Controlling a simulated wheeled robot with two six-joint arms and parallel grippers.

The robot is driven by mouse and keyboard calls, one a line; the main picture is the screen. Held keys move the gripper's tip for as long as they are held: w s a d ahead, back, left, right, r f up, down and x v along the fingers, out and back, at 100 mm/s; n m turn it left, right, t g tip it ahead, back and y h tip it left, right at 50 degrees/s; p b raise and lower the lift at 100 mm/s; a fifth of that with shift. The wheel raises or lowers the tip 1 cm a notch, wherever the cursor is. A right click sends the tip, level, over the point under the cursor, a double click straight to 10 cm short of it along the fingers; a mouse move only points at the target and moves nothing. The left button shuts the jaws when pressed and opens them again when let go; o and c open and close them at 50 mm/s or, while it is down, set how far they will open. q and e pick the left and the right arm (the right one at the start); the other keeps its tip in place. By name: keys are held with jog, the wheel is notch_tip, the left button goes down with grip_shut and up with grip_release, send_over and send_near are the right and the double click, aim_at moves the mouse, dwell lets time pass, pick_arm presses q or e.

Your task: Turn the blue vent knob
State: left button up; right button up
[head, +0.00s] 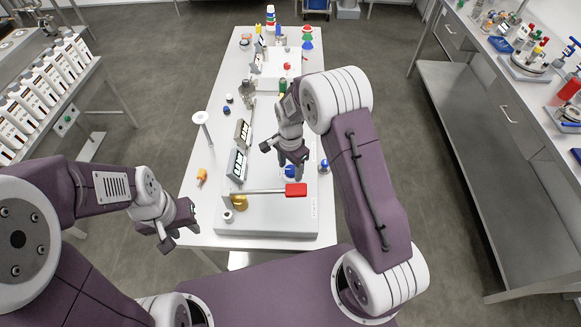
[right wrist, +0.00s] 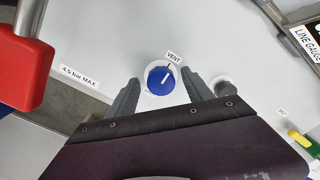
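The blue vent knob (right wrist: 161,80) sits on the white panel under the "VENT" label, with a white line on it pointing up and right in the right wrist view. It also shows in the head view (head: 290,172), partly hidden by my gripper. My right gripper (right wrist: 160,80) is open, with one finger on each side of the knob and a small gap on both sides. In the head view the right gripper (head: 292,168) is over the panel.
A red-handled lever (head: 296,190) lies close in front of the knob; its red grip (right wrist: 22,62) fills the upper left of the right wrist view. A dark grey knob (right wrist: 224,87) is right of the vent knob. Gauge displays (head: 237,165) stand to the left.

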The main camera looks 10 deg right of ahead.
aim_at(290, 170)
notch_tip(290, 170, up, 9)
jog(key=shift+b, duration=0.45)
dwell(0.3)
